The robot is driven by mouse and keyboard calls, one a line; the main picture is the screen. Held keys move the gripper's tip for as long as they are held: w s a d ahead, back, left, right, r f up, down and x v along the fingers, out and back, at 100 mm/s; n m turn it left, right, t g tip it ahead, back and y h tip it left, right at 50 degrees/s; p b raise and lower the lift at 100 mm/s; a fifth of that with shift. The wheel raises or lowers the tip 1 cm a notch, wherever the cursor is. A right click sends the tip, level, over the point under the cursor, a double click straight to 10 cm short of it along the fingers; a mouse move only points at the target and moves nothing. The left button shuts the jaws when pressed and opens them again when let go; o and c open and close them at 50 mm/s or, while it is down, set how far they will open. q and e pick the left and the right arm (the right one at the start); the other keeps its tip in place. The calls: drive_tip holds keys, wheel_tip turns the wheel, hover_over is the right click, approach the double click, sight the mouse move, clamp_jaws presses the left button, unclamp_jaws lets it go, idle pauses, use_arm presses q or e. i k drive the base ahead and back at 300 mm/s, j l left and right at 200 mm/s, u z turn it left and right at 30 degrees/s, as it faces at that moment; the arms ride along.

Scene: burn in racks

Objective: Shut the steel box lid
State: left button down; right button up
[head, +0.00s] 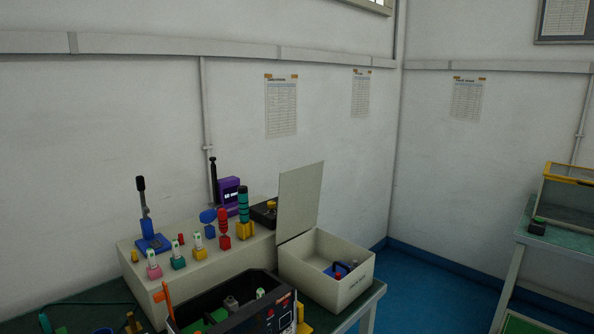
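The steel box (352,292) is a cream box with a dark label on its front, standing at the right end of the green-topped table. Its lid (299,200) stands open, roughly upright, along the box's left side. Inside the box lies a blue item (340,268) with small dark and red parts. Neither of my grippers shows in the head view.
Left of the box is a black case (240,318) with parts inside. Behind it, a cream raised shelf (195,272) carries several coloured fixtures and a purple device (229,192). Blue floor is free right of the table. Another bench (560,238) stands at far right.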

sight(299, 192)
drive_tip(key=i+l, duration=0.15)
drive_tip(key=l, duration=0.2)
drive_tip(key=i+l, duration=0.15)
drive_tip(key=l, duration=0.2)
drive_tip(key=i+l, duration=0.15)
drive_tip(key=l, duration=0.25)
drive_tip(key=i+l, duration=0.1)
drive_tip(key=l, duration=0.25)
drive_tip(key=i+l, duration=0.15)
drive_tip(key=l, duration=0.2)
